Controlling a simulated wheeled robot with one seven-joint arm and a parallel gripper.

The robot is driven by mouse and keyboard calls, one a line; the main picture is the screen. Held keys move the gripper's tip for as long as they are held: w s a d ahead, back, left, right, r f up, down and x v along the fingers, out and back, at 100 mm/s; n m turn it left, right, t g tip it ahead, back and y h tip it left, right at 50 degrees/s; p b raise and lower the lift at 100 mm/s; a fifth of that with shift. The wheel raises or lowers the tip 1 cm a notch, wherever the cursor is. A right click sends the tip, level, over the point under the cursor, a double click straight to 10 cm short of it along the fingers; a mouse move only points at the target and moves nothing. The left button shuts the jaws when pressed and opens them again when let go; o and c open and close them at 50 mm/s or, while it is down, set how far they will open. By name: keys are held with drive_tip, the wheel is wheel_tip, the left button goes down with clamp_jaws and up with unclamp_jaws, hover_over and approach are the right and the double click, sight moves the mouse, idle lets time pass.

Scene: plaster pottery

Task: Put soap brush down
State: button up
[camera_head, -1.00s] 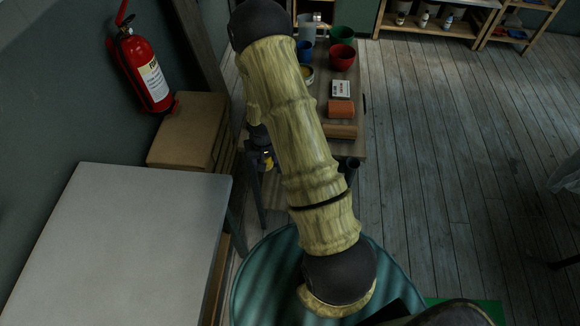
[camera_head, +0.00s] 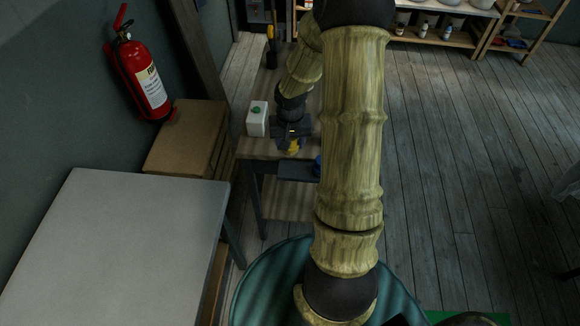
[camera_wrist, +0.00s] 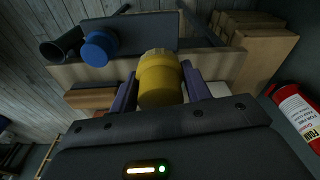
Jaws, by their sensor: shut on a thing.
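The soap brush shows as a yellow, rounded body (camera_wrist: 160,80) in the wrist view, between the two fingers of my gripper (camera_wrist: 158,74). My gripper is shut on it. In the head view my gripper (camera_head: 291,136) hangs over the near left part of the wooden table, with the yellow of the brush (camera_head: 294,145) just below it. The brush's bristles are not clearly visible. I cannot tell whether the brush touches the table.
A white block with a green spot (camera_head: 257,119) stands left of my gripper. A dark shelf (camera_head: 298,170) juts from the table's near edge, with a blue round thing (camera_wrist: 98,48) beside it. Cardboard boxes (camera_head: 187,135) and a fire extinguisher (camera_head: 140,75) are left. My arm hides the table's right side.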

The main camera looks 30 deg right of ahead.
hover_over(290, 167)
drive_tip(key=f, duration=0.5)
drive_tip(key=shift+s+a+f, duration=0.15)
drive_tip(key=shift+s+f, duration=0.15)
drive_tip(key=shift+f, duration=0.1)
drive_tip(key=shift+f+b, duration=0.3)
drive_tip(key=shift+f, duration=1.6)
drive_tip(key=shift+f, duration=0.1)
drive_tip(key=o, duration=1)
